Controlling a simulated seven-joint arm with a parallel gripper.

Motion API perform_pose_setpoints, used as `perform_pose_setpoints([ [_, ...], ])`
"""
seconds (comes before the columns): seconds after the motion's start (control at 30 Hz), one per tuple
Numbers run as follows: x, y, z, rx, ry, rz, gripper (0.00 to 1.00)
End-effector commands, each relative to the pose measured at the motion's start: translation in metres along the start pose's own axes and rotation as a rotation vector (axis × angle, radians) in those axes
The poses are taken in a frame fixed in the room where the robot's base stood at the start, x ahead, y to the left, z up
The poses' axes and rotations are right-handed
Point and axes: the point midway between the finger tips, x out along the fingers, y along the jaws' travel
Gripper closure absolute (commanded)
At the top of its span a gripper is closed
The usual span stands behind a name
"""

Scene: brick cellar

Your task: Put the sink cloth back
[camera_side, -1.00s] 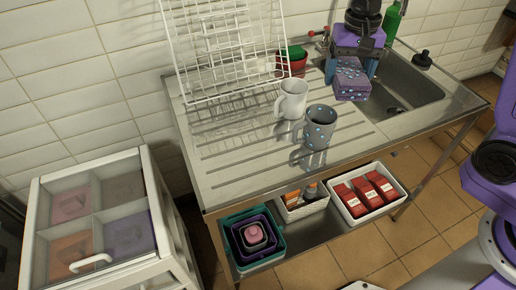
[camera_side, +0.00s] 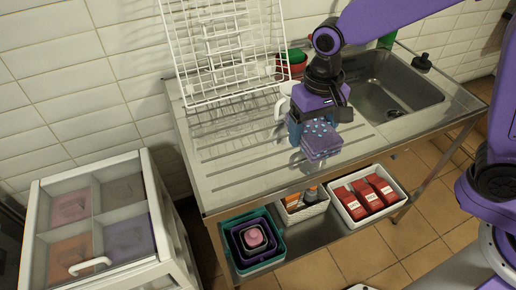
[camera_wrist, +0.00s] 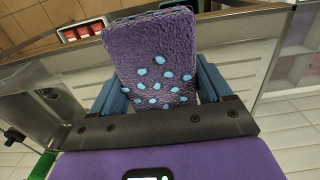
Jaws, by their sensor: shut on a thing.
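The sink cloth (camera_side: 321,143) is a folded purple cloth with light blue spots. My gripper (camera_side: 316,128) is shut on it and holds it in front of the drainboard, toward its front edge. In the wrist view the cloth (camera_wrist: 152,50) sits between the two blue fingers of my gripper (camera_wrist: 160,92). The steel sink basin (camera_side: 376,92) is to the right, with no cloth in it. A white cabinet (camera_side: 62,178) at left has a clear lid with a handle, seemingly closed, over four compartments. Pink, orange and purple pieces show through it.
A white mug (camera_side: 283,107) shows partly behind my gripper; the grey spotted mug is hidden. A white wire rack (camera_side: 225,55) stands at the back of the drainboard (camera_side: 222,172). Below are a tray of red boxes (camera_side: 368,194), a small basket (camera_side: 303,208) and nested tubs (camera_side: 254,238).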

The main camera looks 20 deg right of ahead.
Motion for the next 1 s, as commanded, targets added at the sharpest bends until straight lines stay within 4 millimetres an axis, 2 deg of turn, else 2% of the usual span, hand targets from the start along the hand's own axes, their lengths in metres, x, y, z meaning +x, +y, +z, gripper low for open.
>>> perform_pose_setpoints([
  [0.5, 0.042, -0.049, -0.073, 0.001, -0.002, 0.001, 0.46],
  [0.8, 0.082, -0.067, -0.1, 0.001, -0.001, 0.001, 0.46],
  [1.0, 0.09, -0.072, -0.106, 0.001, 0.001, -0.001, 0.46],
])
